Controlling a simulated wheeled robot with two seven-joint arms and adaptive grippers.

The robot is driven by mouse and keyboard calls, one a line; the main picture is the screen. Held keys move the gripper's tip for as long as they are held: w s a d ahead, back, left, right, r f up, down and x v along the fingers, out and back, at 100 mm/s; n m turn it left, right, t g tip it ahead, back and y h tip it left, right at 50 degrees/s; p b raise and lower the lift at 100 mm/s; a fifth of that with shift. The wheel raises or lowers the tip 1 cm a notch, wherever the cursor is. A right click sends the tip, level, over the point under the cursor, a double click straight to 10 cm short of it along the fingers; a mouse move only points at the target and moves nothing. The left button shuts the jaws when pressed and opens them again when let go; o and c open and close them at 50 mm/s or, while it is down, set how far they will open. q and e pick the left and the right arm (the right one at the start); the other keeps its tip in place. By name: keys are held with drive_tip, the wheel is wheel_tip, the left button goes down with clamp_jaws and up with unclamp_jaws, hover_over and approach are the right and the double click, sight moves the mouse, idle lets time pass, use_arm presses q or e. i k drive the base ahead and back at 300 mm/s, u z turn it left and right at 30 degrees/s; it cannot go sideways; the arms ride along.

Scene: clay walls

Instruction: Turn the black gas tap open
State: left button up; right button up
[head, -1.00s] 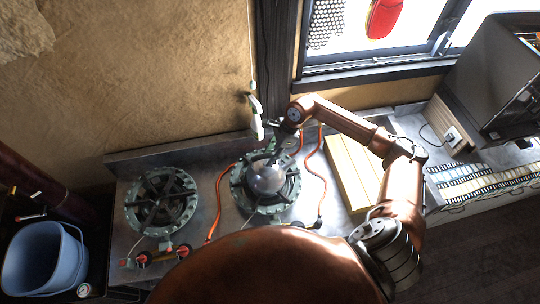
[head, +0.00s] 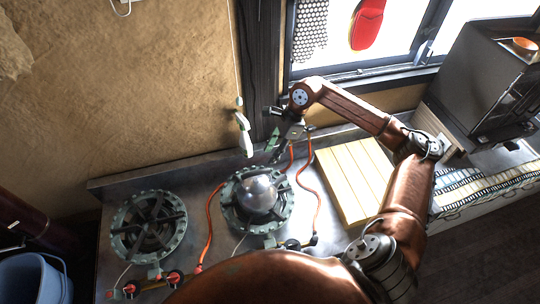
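A black knob, which looks like the gas tap (head: 292,244), is low in the head view at the front of the right burner, just above my brown body. Its handle direction is too small to tell. Two red knobs sit farther left, a red tap (head: 174,277) and another red tap (head: 131,288). My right gripper (head: 286,137) is behind the right burner (head: 228,208), near the back wall and well apart from the black knob. It is small and dark, and its finger opening cannot be made out. My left gripper is not in view.
A shiny round metal vessel (head: 258,193) sits on the right burner. Orange hoses (head: 212,215) run across the counter. A slatted wooden board (head: 350,178) lies right of them. A white bottle-like thing (head: 243,136) is by the wall. A blue bucket (head: 35,279) stands lower left.

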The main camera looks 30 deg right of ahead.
sight(310, 128)
drive_tip(key=z, duration=1.3)
